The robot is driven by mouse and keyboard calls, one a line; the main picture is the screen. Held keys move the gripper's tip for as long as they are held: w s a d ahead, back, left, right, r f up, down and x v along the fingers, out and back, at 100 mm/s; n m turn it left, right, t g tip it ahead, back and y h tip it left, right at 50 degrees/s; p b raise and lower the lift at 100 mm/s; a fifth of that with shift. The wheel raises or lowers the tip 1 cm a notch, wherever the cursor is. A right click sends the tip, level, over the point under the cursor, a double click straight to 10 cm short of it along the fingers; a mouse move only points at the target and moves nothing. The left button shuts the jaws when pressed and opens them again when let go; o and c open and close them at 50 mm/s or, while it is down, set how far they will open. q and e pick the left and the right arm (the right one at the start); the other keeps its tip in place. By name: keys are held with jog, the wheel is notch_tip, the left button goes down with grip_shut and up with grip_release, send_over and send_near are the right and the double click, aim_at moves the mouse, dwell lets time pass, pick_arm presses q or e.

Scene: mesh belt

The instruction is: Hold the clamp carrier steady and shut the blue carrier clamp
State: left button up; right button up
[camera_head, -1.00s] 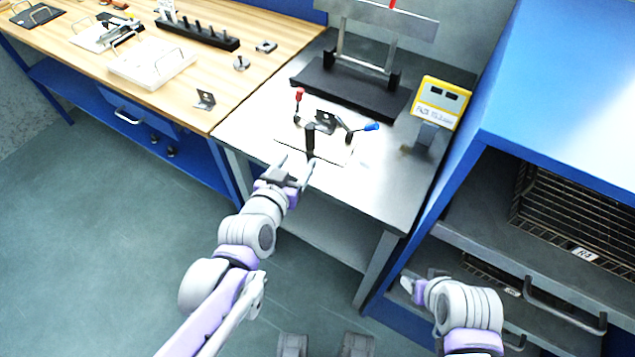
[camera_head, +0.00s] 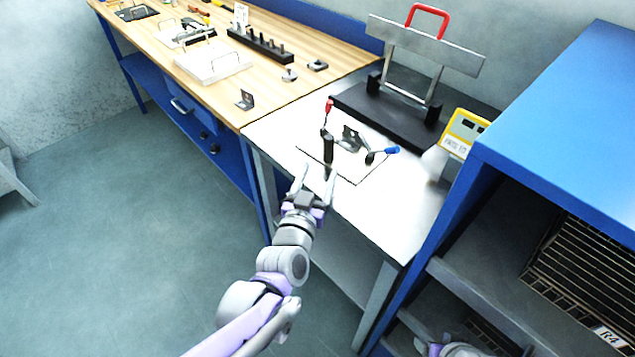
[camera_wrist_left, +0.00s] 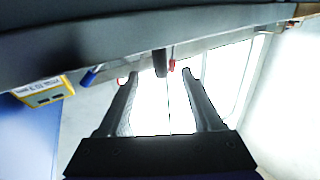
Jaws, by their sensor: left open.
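The clamp carrier (camera_head: 350,138) lies on the steel table, with a black upright post (camera_head: 329,150), a red-tipped clamp lever (camera_head: 328,110) and the blue carrier clamp lever (camera_head: 385,151). The red lever points up; the blue one sticks out to the right. My left gripper (camera_head: 315,177) is open and empty, just in front of the post. In the left wrist view, the post (camera_wrist_left: 160,62) shows between and beyond the fingertips (camera_wrist_left: 155,77), with the blue lever (camera_wrist_left: 91,76) to the left. A small part of my right gripper (camera_head: 428,347) shows at the bottom edge; its jaws are unclear.
A black stand with a steel plate and red handle (camera_head: 428,8) is behind the carrier. A yellow device (camera_head: 463,133) stands to the right, beside the blue cabinet (camera_head: 570,100). The wooden bench (camera_head: 290,38) at left holds several tools. The table's front area is clear.

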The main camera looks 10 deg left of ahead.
aim_at(327, 152)
pick_arm(q)
jog(key=w, duration=0.9)
jog(key=shift+w+d, duration=0.15)
jog(key=shift+d, duration=0.05)
grip_shut()
dwell(1.0)
jog(key=shift+c, duration=0.4)
grip_release()
grip_shut()
dwell(1.0)
